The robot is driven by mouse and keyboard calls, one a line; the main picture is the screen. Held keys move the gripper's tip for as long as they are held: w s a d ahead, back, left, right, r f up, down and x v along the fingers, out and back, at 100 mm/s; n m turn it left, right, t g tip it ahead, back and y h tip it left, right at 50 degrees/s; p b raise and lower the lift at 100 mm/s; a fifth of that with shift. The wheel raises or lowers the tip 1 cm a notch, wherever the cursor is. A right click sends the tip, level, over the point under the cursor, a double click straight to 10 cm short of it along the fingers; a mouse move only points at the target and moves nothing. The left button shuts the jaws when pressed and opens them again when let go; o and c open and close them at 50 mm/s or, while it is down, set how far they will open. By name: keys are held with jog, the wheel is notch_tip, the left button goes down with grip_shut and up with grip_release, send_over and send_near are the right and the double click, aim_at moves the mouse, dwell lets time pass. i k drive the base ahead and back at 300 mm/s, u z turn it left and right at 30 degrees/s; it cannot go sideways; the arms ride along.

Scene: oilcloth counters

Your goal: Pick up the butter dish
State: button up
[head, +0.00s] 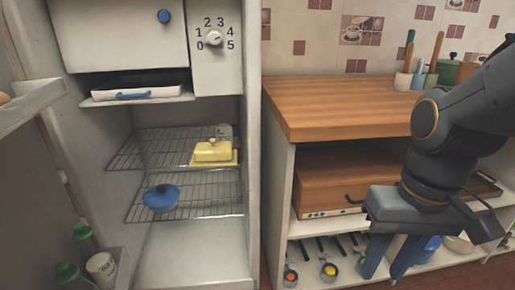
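The butter dish (212,151) is yellow, with a knobbed lid on a flat base. It sits on the upper wire shelf (150,149) inside the open fridge, toward the right side. My gripper (387,260) is at the lower right, in front of the counter's open shelves and well to the right of the dish. Its two blue-grey fingers point down and are apart, with nothing seen between them.
The fridge's right wall stands between my gripper and the dish. The open fridge door, at left, holds green-capped bottles (67,271). A wooden counter (345,103) with utensil pots is at right.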

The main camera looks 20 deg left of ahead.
aim_at(211, 153)
jog(key=z, duration=1.05)
jog(key=k, duration=1.25)
jog(key=u, duration=1.3)
jog(key=i, duration=0.95)
jog(key=u, duration=0.05)
